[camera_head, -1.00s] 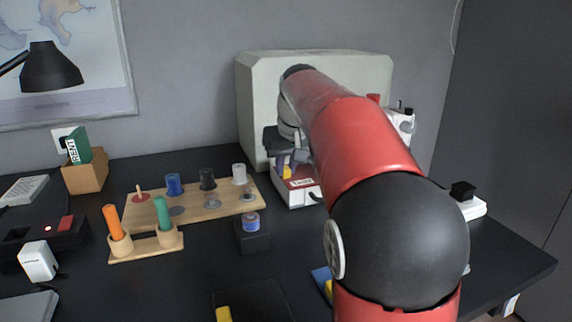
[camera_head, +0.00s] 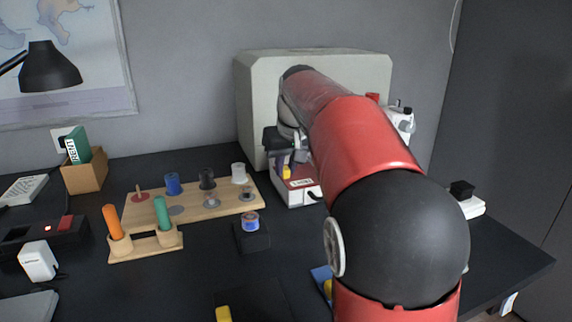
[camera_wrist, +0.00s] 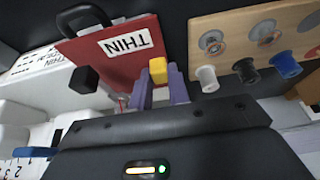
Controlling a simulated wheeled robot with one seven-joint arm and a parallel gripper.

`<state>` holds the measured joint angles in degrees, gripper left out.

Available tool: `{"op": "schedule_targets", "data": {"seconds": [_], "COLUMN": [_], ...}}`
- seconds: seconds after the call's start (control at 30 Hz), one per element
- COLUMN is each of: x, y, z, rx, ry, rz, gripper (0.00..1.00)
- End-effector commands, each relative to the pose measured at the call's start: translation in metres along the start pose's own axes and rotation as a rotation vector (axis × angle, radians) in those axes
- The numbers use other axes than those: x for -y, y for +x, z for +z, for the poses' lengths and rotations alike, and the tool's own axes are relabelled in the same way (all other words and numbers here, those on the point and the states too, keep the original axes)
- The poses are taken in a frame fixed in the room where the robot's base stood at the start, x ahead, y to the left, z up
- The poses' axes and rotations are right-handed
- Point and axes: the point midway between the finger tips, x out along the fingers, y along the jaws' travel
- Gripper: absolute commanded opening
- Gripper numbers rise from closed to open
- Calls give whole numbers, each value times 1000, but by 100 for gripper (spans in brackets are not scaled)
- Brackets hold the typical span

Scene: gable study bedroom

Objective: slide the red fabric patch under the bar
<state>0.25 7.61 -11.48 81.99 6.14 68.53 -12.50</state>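A flat red piece with a white "THIN" label (camera_wrist: 90,48) lies on a white box at the back of the desk. It also shows in the head view (camera_head: 306,184), partly behind my arm. I cannot tell if it is fabric. My gripper (camera_wrist: 160,80) has its purple fingers close on both sides of a yellow block (camera_wrist: 158,70), at the red piece's edge. In the head view my gripper (camera_head: 284,166) is over the box, with the yellow block (camera_head: 287,172) between its fingers. A black loop (camera_wrist: 84,18) stands at the red piece's other edge. I cannot make out the bar for certain.
A wooden board (camera_head: 190,204) with several spools stands left of the box. A dark block with a small jar (camera_head: 250,222) is in front. A wooden holder (camera_head: 146,246) has orange and green sticks. A white machine (camera_head: 402,122) stands behind my arm.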

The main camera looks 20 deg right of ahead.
Motion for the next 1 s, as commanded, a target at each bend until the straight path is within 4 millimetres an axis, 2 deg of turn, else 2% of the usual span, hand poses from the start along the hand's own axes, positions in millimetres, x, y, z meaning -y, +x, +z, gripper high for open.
{"op": "schedule_targets", "data": {"seconds": [0.03,0.2,0.47,0.57,0.8,1.0], "x": [0,0,0,0,0,0], "y": [0,0,-2,-10,-51,-74], "z": [0,0,0,-1,-1,0], "rx": [0,0,0,-3,-4,-2], "ry": [0,0,0,0,0,0], "rz": [0,0,0,0,1,1], "gripper": [24,43,43,43,43,43]}}
